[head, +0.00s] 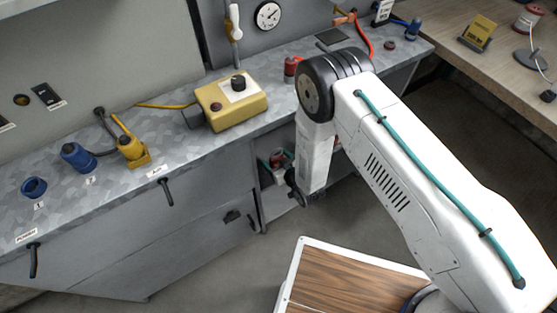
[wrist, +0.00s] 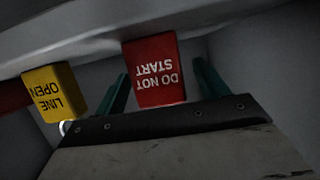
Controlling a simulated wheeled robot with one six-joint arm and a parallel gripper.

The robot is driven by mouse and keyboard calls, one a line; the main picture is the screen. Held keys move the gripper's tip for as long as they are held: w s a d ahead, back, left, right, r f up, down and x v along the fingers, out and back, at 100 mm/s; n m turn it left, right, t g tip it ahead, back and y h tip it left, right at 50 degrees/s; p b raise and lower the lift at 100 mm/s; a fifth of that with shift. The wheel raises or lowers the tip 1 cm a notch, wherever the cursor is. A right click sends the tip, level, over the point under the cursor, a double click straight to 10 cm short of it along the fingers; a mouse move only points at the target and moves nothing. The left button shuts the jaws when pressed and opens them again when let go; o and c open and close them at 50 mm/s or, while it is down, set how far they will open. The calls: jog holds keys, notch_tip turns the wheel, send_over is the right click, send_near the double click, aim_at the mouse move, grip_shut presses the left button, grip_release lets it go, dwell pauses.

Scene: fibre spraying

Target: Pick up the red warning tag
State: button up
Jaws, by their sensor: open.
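The red warning tag (wrist: 155,70), lettered DO NOT START upside down, is near the middle of the wrist view. My gripper (wrist: 161,72) is open, with one teal finger to each side of the tag. The tag's lower edge is close to the dark gripper body; I cannot tell if they touch. In the head view my gripper (head: 308,197) points down in front of the open compartment under the bench, its fingers hard to make out. I cannot pick out the tag there.
A yellow LINE OPEN tag (wrist: 52,92) is left of my left finger. Grey walls close in around the gripper. Above, the bench (head: 75,200) carries a yellow control box (head: 231,105). A wood-topped surface (head: 345,280) lies below the arm.

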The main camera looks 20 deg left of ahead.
jog(key=shift+x, duration=0.95)
jog(key=shift+f, duration=0.1)
jog(key=shift+c, duration=0.3)
jog(key=shift+d, duration=0.1)
jog(key=c, duration=1)
jog(key=shift+c, duration=0.2)
